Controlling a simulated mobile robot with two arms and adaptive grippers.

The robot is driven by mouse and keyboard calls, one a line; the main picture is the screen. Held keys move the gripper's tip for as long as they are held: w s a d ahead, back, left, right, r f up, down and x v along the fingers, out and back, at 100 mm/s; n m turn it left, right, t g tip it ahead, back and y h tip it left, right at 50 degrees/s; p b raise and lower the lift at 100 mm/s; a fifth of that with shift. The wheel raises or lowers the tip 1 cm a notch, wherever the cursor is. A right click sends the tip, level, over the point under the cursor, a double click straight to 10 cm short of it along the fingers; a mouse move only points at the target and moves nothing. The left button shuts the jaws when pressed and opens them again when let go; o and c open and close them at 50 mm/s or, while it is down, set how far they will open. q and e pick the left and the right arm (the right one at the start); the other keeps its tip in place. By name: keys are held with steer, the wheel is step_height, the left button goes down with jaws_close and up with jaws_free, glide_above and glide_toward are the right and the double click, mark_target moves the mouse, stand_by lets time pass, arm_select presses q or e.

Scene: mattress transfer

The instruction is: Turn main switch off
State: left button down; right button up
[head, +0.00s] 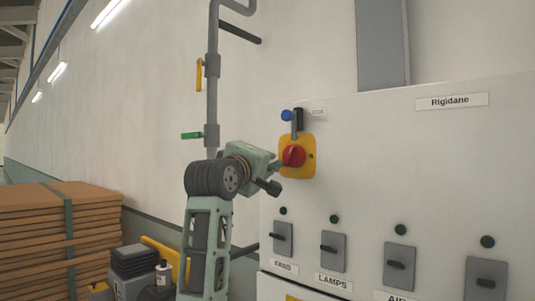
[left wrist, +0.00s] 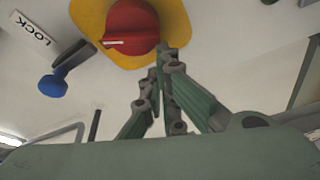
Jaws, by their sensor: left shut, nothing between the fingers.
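The main switch is a red knob (head: 293,155) on a yellow plate (head: 311,154), on the front of a pale control cabinet (head: 380,150). My left gripper (head: 277,167) is shut and empty, with its fingertips right at the knob's left side in the head view. In the left wrist view the red knob (left wrist: 131,27) fills the top middle, with a white mark on its left. The shut fingertips (left wrist: 163,55) overlap its lower right edge; I cannot tell whether they touch it. My right gripper is not in view.
A blue-ended lock lever (head: 289,115) sits just above the yellow plate. Several grey switches, one above the LAMPS label (head: 333,282), line the lower cabinet. A pipe (head: 212,100) with yellow and green handles stands left. Stacked brown boards (head: 60,225) are further left.

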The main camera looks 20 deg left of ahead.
arm_select(q)
steer(key=n, duration=0.1)
steer(key=f+n, duration=0.1)
steer(key=n+g, duration=0.1)
steer(key=shift+s+d+f+n+p, duration=0.1)
steer(key=shift+d+f+n+p, duration=0.15)
steer(key=shift+d+n+p, duration=0.1)
stand_by(0.4)
